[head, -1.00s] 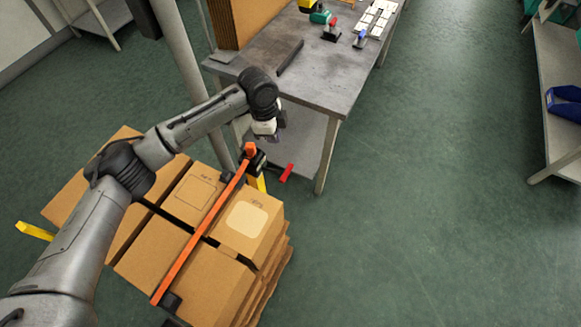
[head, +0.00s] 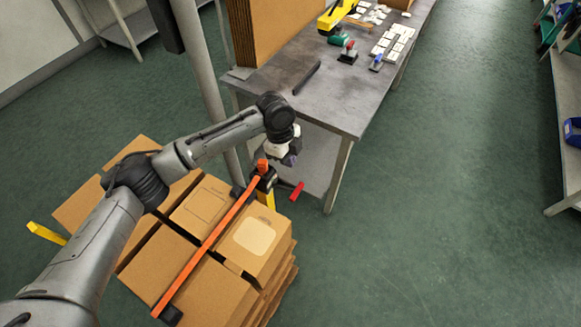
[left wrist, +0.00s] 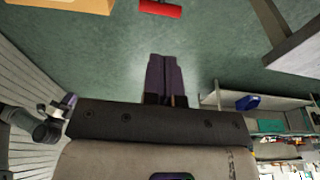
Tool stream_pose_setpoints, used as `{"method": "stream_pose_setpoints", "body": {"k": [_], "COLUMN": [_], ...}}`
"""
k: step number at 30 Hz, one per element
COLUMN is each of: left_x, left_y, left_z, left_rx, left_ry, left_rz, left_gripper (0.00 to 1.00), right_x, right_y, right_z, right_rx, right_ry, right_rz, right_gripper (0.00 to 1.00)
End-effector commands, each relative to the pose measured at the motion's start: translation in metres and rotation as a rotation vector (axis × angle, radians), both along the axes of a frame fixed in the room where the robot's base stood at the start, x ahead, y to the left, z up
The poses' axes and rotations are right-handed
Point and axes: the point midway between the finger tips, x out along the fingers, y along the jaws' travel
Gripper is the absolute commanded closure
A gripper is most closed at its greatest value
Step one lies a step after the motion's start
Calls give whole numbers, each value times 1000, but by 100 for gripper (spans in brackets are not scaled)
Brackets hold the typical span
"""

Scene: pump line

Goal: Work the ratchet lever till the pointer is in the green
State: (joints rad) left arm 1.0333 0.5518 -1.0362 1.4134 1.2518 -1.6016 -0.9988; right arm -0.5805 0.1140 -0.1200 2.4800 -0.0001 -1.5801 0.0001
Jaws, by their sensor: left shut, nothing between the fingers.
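The ratchet (head: 266,180) is a dark block at the far end of an orange strap (head: 212,243) that runs over the strapped boxes. Its red lever (head: 297,191) sticks out to the right, past the box edge; a red bar, likely the lever handle, shows at the top of the left wrist view (left wrist: 160,8). My left gripper (head: 291,161) is above the ratchet and lever, apart from both. Its dark fingers (left wrist: 165,75) are shut and empty. I can make out no pointer or green zone. My right gripper is not in view.
Cardboard boxes (head: 205,295) stand stacked below my left arm. A grey workbench (head: 330,105) with tools and white parts stands just beyond the ratchet, near a grey post (head: 200,75). A shelf (head: 565,170) with a blue bin is at far right. The floor between is clear.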

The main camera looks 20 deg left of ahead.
Motion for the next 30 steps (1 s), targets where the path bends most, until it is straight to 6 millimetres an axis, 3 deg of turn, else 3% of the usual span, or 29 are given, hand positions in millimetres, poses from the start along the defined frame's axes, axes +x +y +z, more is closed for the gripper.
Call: {"method": "stream_pose_setpoints", "body": {"k": [15, 22, 30], "left_x": [-3, -4, -4], "left_y": [-18, -23, -24], "left_z": [-93, -116, -124], "left_rx": [1, 1, 0], "left_ry": [1, 1, 0], "left_rz": [1, 1, 0], "left_gripper": [100, 100, 100], "right_x": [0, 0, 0], "right_y": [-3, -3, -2], "right_z": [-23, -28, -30], "right_rx": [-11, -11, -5], "right_ry": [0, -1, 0], "right_rz": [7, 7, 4], "right_gripper": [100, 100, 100]}}
